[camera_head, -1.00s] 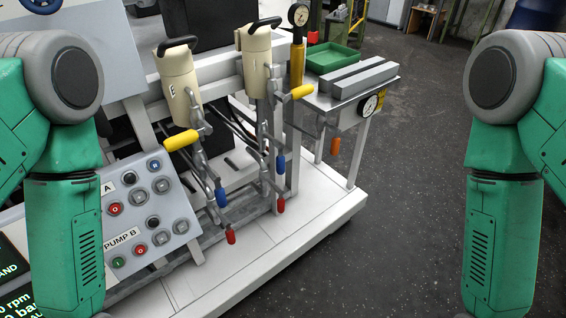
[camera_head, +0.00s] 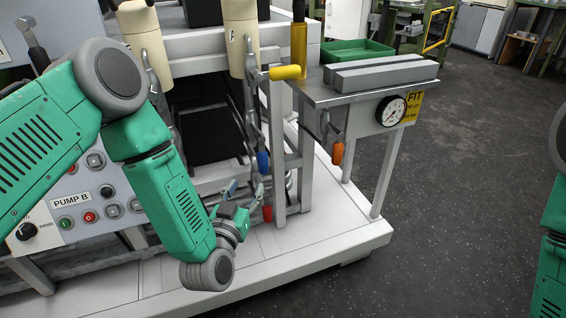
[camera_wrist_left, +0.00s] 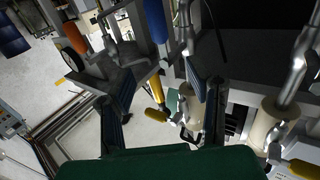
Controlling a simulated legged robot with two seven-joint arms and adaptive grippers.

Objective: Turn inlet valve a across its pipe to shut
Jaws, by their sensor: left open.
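My left gripper (camera_head: 240,205) is low in front of the right-hand pipe column in the head view, with its fingers pointing up and away. In the left wrist view its two fingers (camera_wrist_left: 160,95) are spread, with nothing held between them. On that column are a yellow handle (camera_head: 285,72), a blue handle (camera_head: 263,162) and a red handle (camera_head: 267,213) close beside the gripper. The blue handle also shows in the left wrist view (camera_wrist_left: 155,20), beyond the fingertips. No label shows which handle is inlet valve a. My left arm hides most of the left column's handles.
An orange handle (camera_head: 337,153) hangs under the shelf with the gauge (camera_head: 391,110). A green tray (camera_head: 357,51) sits behind metal bars (camera_head: 380,72). The pump panel (camera_head: 80,200) is partly behind my left arm. The skid's white deck (camera_head: 330,225) is bare at the right.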

